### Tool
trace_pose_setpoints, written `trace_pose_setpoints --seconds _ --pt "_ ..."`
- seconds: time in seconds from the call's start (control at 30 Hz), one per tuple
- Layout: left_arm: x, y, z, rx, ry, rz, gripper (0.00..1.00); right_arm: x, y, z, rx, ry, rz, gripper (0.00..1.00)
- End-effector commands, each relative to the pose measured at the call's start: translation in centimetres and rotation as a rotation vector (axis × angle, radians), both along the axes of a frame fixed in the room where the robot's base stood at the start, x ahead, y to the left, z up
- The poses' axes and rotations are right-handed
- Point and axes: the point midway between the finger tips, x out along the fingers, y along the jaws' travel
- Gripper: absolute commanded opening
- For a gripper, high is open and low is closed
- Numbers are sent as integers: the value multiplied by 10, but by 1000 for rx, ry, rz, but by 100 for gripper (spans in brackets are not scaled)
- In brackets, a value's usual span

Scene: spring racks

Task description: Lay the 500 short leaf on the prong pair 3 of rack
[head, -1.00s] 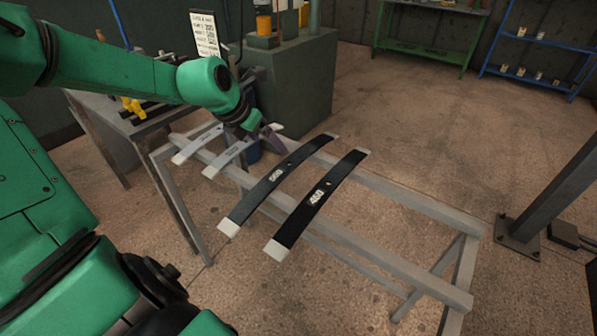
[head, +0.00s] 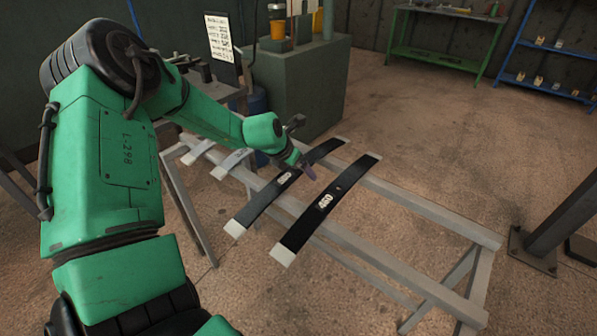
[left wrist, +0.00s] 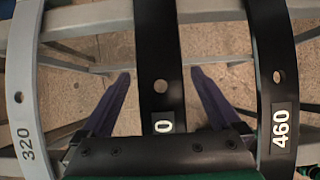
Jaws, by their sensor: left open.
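The black leaf (head: 262,201) with white ends lies across the two grey rails of the rack (head: 428,210). Its label looks like 500 in the head view, but I cannot read it surely. My left gripper (head: 308,169) is over this leaf's middle to far part. In the left wrist view, the open purple fingers (left wrist: 161,74) stand on either side of the same black leaf (left wrist: 158,45), apart from it, and hold nothing. Only a 0 of its label shows there. I cannot pick out the prongs or their numbers. My right gripper is not in view.
A black leaf marked 460 (head: 310,217) lies just right of it. Pale leaves (head: 234,160) lie to the left, one marked 320 (left wrist: 20,95). The rack's right part is bare. A green cabinet (head: 310,90) stands behind.

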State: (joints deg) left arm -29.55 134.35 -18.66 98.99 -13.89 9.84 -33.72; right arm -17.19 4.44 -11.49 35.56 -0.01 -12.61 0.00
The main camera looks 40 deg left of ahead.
Motion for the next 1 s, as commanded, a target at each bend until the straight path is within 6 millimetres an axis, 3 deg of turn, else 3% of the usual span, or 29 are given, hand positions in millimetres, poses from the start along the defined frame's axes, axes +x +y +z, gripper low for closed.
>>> trace_pose_setpoints --seconds 0.13,0.3,0.4,0.77,1.0 --pt "0 0 1 0 -1 0 98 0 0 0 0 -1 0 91" --pt "0 0 1 1 -1 -1 32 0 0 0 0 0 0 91" --pt "0 0 1 1 -1 -1 0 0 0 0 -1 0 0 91" --pt "2 0 6 3 -9 -1 0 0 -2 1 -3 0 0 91" --pt "4 0 32 5 -15 -2 0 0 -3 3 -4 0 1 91"
